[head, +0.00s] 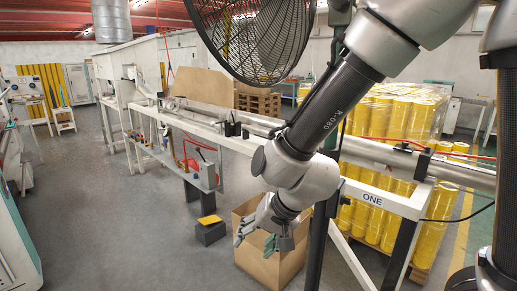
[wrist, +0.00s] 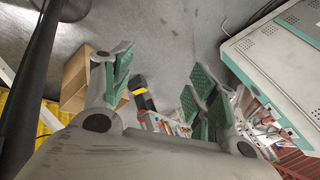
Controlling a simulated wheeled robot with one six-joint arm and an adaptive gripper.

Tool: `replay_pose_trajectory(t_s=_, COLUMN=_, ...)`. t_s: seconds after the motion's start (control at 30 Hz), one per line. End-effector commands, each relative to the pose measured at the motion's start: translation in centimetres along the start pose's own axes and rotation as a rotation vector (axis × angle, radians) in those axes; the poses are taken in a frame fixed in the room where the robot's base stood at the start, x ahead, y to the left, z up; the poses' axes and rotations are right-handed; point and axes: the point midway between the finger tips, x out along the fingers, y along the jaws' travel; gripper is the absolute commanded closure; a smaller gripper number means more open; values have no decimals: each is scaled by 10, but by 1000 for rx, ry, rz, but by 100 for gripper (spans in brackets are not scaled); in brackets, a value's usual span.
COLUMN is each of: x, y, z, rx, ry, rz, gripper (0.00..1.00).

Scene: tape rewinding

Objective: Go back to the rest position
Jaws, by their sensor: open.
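My gripper (head: 267,238) hangs at the end of my arm in front of the cardboard box (head: 247,262) in the head view. In the wrist view my gripper (wrist: 160,92) has its green-padded fingers spread wide apart, with nothing between them. The open cardboard box (wrist: 75,80) shows beside the left finger in the wrist view. I cannot tell the exact gap between gripper and box.
A white machine frame (head: 378,198) marked ONE runs behind my arm. Wrapped stacks of yellow rolls (head: 400,115) stand behind it. A black box with a yellow top (head: 209,228) is on the floor. Grey floor (head: 110,215) is clear at left.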

Motion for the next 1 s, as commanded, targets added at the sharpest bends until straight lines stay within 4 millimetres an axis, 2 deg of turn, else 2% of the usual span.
replay_pose_trajectory(t_s=0.03, x=-30, y=17, z=-1, rx=-91, ry=-63, rz=14, gripper=41)
replay_pose_trajectory(t_s=0.1, x=-74, y=53, z=1, rx=-236, ry=-160, rz=65, gripper=41)
replay_pose_trajectory(t_s=0.23, x=-157, y=126, z=2, rx=-389, ry=-248, rz=189, gripper=41)
replay_pose_trajectory(t_s=0.3, x=-202, y=166, z=3, rx=-411, ry=-250, rz=267, gripper=41)
replay_pose_trajectory(t_s=0.4, x=-257, y=209, z=4, rx=-367, ry=-177, rz=362, gripper=41)
replay_pose_trajectory(t_s=0.5, x=-294, y=232, z=3, rx=-290, ry=-41, rz=405, gripper=41)
replay_pose_trajectory(t_s=0.6, x=-319, y=244, z=6, rx=-212, ry=60, rz=421, gripper=41)
replay_pose_trajectory(t_s=0.7, x=-330, y=251, z=8, rx=-168, ry=102, rz=434, gripper=41)
replay_pose_trajectory(t_s=1.0, x=-331, y=254, z=8, rx=-149, ry=105, rz=438, gripper=41)
